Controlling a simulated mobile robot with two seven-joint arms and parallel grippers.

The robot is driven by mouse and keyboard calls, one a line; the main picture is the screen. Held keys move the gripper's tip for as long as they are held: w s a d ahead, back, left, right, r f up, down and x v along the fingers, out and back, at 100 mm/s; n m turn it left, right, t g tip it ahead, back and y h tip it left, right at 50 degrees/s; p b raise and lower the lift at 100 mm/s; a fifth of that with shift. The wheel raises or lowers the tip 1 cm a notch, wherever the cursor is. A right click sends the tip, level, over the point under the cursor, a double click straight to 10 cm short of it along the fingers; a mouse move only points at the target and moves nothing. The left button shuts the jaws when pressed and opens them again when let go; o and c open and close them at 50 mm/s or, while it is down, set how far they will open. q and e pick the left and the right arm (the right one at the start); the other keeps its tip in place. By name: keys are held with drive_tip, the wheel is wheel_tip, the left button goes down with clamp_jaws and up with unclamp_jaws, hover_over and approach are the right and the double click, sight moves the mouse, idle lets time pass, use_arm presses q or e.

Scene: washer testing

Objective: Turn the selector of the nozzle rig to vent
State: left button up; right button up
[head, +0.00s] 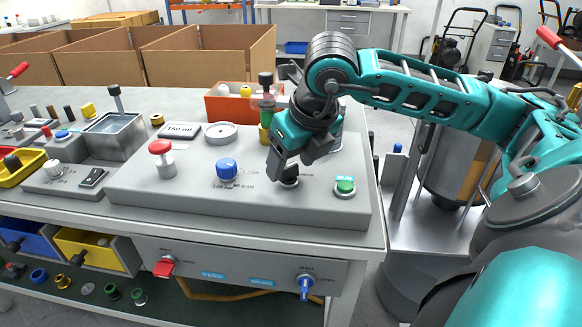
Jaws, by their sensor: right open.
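The nozzle rig is a grey sloped panel (200,199) on the bench. My left gripper is not in view.
An orange bin (228,107) and a clear nozzle column stand behind. Red (164,267) and blue (305,286) valve handles are on the bench front. Cardboard boxes (97,60) stand beyond.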

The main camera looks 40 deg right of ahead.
drive_tip(key=shift+w+f, duration=0.2)
drive_tip(key=shift+f, duration=0.35)
drive_tip(key=c, duration=1.1)
